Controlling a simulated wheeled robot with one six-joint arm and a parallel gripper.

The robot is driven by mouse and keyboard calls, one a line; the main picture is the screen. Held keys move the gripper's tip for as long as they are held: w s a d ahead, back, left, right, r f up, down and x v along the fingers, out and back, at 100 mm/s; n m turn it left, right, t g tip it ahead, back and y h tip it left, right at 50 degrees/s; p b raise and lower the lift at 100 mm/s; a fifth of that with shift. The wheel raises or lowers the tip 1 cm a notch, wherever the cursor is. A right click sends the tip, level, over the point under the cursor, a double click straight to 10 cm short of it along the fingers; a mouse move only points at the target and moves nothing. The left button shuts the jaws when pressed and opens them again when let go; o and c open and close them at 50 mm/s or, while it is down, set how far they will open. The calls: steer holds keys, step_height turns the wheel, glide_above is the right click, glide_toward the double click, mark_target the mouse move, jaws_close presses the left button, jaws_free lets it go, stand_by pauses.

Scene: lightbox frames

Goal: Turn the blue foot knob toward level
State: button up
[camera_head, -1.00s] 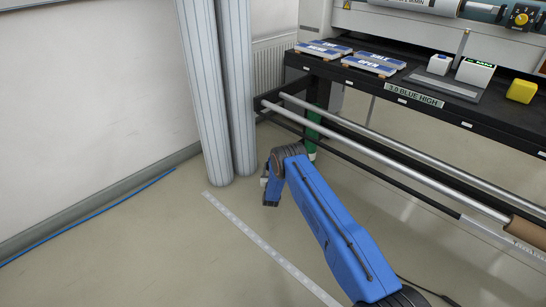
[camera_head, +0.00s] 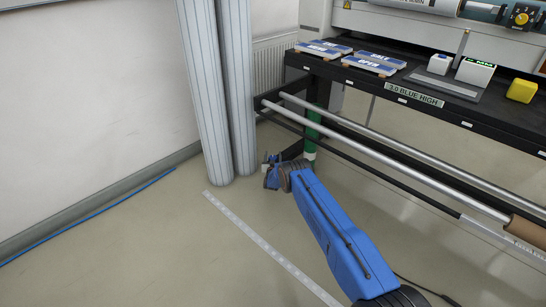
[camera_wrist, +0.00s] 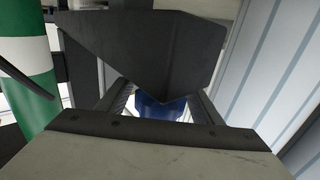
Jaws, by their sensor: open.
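The blue foot knob (camera_wrist: 160,108) shows partly in the wrist view, as a rounded blue shape between the two fingers. A large dark wedge-shaped part hides its upper side. My gripper (camera_wrist: 162,96) is open, with a dark finger on either side of the blue shape. Whether the fingers touch it cannot be told. In the head view the end of my arm (camera_head: 270,172) is low near the floor, by the left end of the black bench. I cannot make out the knob there.
A green leg with a white band (camera_wrist: 28,62) stands close on the left in the wrist view. Tall pale rolls (camera_head: 222,100) stand left of the arm. The bench edge (camera_head: 460,115) bears a sign reading "3.0 BLUE HIGH". Metal rails (camera_head: 390,155) run below it. Open floor lies left.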

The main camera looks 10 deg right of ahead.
steer(key=c, duration=1.1)
steer(key=shift+o, duration=0.2)
steer(key=shift+n+y, duration=0.3)
steer(key=shift+y, duration=0.2)
steer(key=shift+w+a+n+y, duration=0.15)
steer(key=shift+n+y, duration=0.35)
steer(key=shift+y, duration=0.3)
steer(key=shift+s+a+n+g+y, duration=0.2)
steer(key=shift+a+n+g+y, duration=0.4)
steer(key=shift+n+y, duration=1.2)
steer(key=shift+s+a+n+g+y, duration=0.15)
steer(key=shift+a+n+g+y, duration=0.7)
steer(key=shift+y, duration=1.6)
steer(key=shift+s+a+n+g+y, duration=0.15)
steer(key=shift+n+g+y, duration=0.3)
steer(key=shift+n+y, duration=1.5)
steer(key=shift+s+y, duration=0.1)
steer(key=shift+y, duration=0.3)
